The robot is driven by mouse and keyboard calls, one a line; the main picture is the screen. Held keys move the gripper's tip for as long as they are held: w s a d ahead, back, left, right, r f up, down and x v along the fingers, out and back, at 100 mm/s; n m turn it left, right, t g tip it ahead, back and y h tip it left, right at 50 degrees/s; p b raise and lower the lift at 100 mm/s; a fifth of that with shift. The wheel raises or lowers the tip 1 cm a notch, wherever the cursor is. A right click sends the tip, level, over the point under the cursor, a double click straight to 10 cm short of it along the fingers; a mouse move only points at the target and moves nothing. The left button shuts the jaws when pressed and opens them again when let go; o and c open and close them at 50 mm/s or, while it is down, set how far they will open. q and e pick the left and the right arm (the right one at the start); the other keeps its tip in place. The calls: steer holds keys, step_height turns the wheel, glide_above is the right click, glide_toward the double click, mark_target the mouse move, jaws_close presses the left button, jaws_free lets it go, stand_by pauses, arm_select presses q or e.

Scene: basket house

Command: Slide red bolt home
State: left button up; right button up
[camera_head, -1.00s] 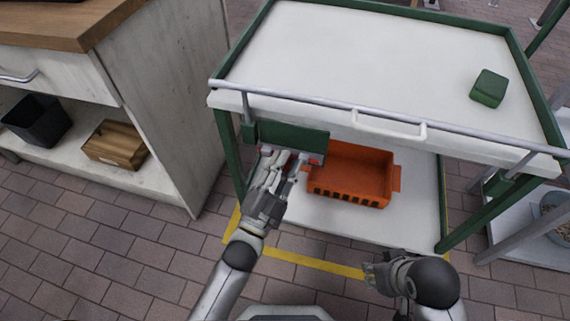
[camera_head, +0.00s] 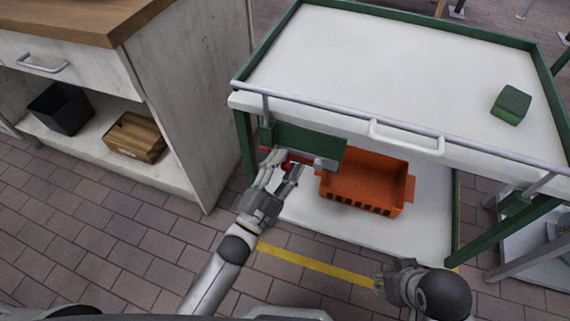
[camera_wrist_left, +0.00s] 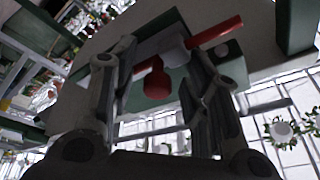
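The red bolt (camera_head: 292,159) shows partly below the green panel (camera_head: 310,143) at the trolley's front left. In the left wrist view its red rod (camera_wrist_left: 217,32) passes by a grey bracket, and a red knob (camera_wrist_left: 156,86) hangs between my fingers. My left gripper (camera_head: 281,168) is under the panel; in the left wrist view (camera_wrist_left: 158,62) its fingers stand apart on both sides of the knob, with gaps visible. Contact with the bolt cannot be told. My right gripper (camera_head: 386,284) is low in front of the trolley, away from the bolt; its fingers are unclear.
An orange crate (camera_head: 368,184) stands on the trolley's lower shelf, right of my left gripper. A green block (camera_head: 511,105) lies on the trolley top (camera_head: 390,55). A rail (camera_head: 320,105) runs along the front edge. A cabinet (camera_head: 195,95) stands at the left.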

arm_select(q)
steer(key=v, duration=1.2)
steer(key=shift+f, duration=0.1)
